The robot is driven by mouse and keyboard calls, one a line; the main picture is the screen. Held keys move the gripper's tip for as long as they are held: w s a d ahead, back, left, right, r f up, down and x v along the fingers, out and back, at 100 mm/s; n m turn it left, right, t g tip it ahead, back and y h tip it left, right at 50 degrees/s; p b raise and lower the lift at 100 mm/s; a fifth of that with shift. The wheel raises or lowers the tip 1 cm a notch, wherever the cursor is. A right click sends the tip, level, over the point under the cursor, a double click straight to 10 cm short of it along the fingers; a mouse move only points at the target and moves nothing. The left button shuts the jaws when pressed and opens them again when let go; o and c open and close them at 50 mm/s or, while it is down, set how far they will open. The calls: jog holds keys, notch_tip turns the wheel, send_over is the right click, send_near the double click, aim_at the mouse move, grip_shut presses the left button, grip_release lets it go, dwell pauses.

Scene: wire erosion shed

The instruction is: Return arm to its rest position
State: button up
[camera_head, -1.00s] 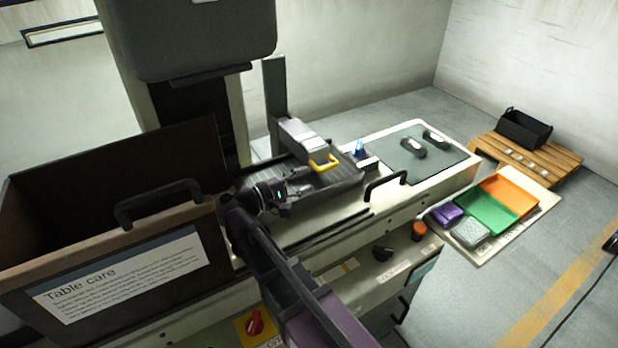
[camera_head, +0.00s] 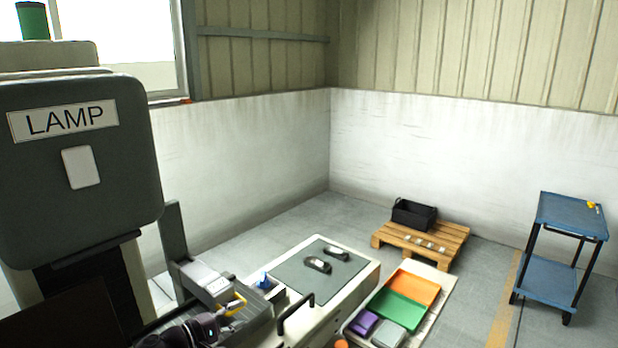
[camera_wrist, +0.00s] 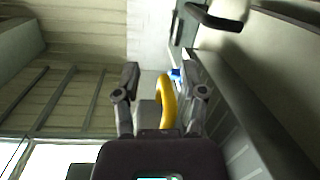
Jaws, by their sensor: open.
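My gripper (camera_wrist: 160,70) is open in the wrist view, with its two dark fingers apart. A yellow curved handle (camera_wrist: 168,102) shows between the fingers; nothing shows the fingers closed on it. In the head view, my wrist is at the bottom edge, just left of and below the same yellow handle (camera_head: 238,304). The handle sits by a light grey block (camera_head: 208,280) on the machine table. The fingertips are hard to make out in the head view, and most of my arm is out of frame.
The machine head labelled LAMP (camera_head: 75,170) stands at left. A black bar handle (camera_head: 295,312) rises at the table's front edge. The grey plate (camera_head: 300,275) carries two dark handled items. Coloured trays (camera_head: 400,312), a pallet (camera_head: 440,252) and a blue cart (camera_head: 570,215) stand right, with clear floor between.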

jog(key=w+d+f+m+g+y+p, duration=0.15)
jog(key=d+g, duration=0.25)
jog(key=d, duration=0.5)
jog(key=w+d+f+m+g+y+p, duration=0.1)
jog(key=w+d+f+m+g+p, duration=0.15)
jog(key=d, duration=0.65)
jog(key=s+d+f+m+g+y, duration=0.2)
jog(key=d+y, duration=0.3)
jog(key=d, duration=0.3)
jog(key=s+d+f+m+g+y+p, duration=0.1)
jog(key=s+d+f+m+g+y, duration=0.2)
jog(key=d, duration=0.5)
jog(key=shift+s+f+m+y, duration=0.8)
jog(key=shift+f+m+y, duration=0.15)
jog(key=shift+m, duration=0.05)
jog(key=shift+a, duration=0.1)
